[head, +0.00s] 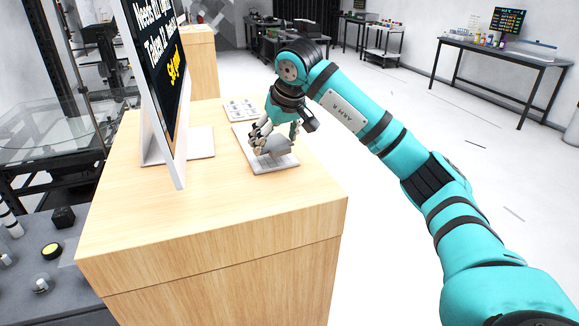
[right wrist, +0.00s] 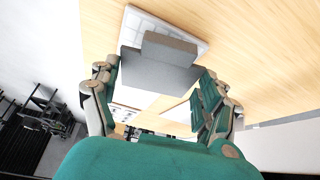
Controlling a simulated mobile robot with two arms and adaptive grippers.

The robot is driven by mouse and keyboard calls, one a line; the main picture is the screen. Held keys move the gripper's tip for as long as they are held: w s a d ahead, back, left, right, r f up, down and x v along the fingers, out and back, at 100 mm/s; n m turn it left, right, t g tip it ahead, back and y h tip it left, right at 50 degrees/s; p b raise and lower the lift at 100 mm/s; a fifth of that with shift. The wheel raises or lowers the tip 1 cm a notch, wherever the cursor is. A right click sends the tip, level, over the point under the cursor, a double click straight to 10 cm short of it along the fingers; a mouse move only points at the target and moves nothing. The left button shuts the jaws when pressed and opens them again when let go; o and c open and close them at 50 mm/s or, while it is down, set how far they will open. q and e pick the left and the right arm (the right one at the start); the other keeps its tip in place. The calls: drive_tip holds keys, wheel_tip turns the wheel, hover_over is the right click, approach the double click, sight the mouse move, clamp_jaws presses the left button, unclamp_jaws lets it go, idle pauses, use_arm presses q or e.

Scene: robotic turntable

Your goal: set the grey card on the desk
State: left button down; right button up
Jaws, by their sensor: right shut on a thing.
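My right gripper (head: 275,140) is above the right part of the wooden desk (head: 215,215), pointing down. It is shut on the grey card (right wrist: 155,75), which shows between its two fingers in the right wrist view. In the head view the card (head: 284,151) is partly hidden by the fingers. It is over a white keyboard-like panel (head: 278,167) that lies on the desk; I cannot tell whether they touch. My left gripper is not in view.
A large monitor (head: 158,75) stands on the desk's left side on a light base (head: 200,143). A second white panel (head: 240,110) lies farther back. The front of the desk top is bare. A bench with lab items (head: 500,50) stands far right.

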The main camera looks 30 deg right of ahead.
sight(282, 150)
drive_tip(key=s, duration=0.2)
drive_tip(key=s+p, duration=0.1)
drive_tip(key=shift+s+a+f, duration=0.1)
drive_tip(key=shift+s+f, duration=0.15)
drive_tip(key=shift+s, duration=0.15)
drive_tip(key=s, duration=0.3)
drive_tip(key=s+p, duration=0.1)
drive_tip(key=s, duration=0.1)
drive_tip(key=shift+s+a+f, duration=0.25)
drive_tip(key=shift+s+a, duration=0.05)
drive_tip(key=shift+s, duration=0.25)
drive_tip(key=shift+s+a+f, duration=0.1)
drive_tip(key=shift+s+f, duration=0.15)
drive_tip(key=shift+f, duration=0.05)
drive_tip(key=shift+f+p, duration=0.75)
drive_tip(key=shift+f, duration=0.8)
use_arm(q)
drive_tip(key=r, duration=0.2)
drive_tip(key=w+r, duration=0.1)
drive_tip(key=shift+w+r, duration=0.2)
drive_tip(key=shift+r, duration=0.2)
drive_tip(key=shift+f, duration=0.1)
use_arm(e)
drive_tip(key=shift+w+f, duration=0.1)
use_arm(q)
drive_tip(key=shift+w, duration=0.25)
use_arm(e)
drive_tip(key=o, duration=1)
